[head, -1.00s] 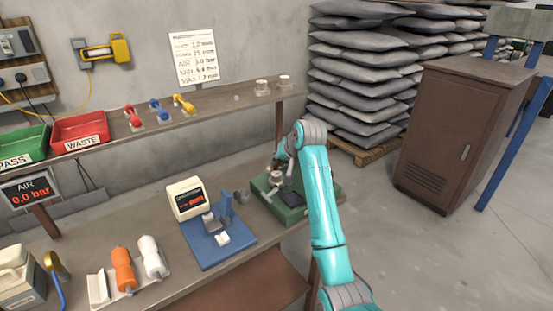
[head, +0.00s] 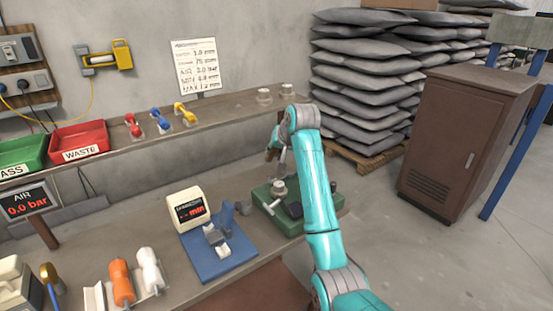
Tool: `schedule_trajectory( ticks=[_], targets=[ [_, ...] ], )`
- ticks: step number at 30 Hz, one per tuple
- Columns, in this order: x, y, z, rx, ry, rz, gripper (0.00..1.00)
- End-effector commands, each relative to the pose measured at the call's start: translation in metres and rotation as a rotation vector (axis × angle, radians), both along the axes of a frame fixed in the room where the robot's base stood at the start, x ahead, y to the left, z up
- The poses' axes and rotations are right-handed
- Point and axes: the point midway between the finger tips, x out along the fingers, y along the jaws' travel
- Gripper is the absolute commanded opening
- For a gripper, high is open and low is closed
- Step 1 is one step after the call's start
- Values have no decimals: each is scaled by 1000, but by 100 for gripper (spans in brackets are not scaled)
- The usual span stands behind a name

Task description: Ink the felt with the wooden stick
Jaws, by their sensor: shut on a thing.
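My gripper (head: 274,152) hangs below the teal arm's wrist, above the back of the green box (head: 312,225). It is small and partly hidden by the arm. It is shut on a thin brownish piece, which looks like the wooden stick (head: 270,156); its tip is hard to make out. A pale round pot (head: 279,188) stands on the green box, just below the gripper and apart from it. A dark pad (head: 294,210), perhaps the felt, lies on the box in front of the pot. The arm hides the box's right part.
A blue gauge stand (head: 215,262) with a white display (head: 187,207) is left of the green box. A shelf (head: 222,108) with two pale pots runs behind. A brown cabinet (head: 455,140) stands right.

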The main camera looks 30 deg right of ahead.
Motion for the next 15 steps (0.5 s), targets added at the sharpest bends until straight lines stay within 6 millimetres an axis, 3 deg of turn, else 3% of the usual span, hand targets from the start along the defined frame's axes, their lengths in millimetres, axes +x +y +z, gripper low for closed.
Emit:
schedule_trajectory(
  ticks=[9, 15],
  targets=[
    [7, 3, 26, -1, 0, 2, 0],
    [7, 3, 28, 0, 0, 2, 0]
  ],
)
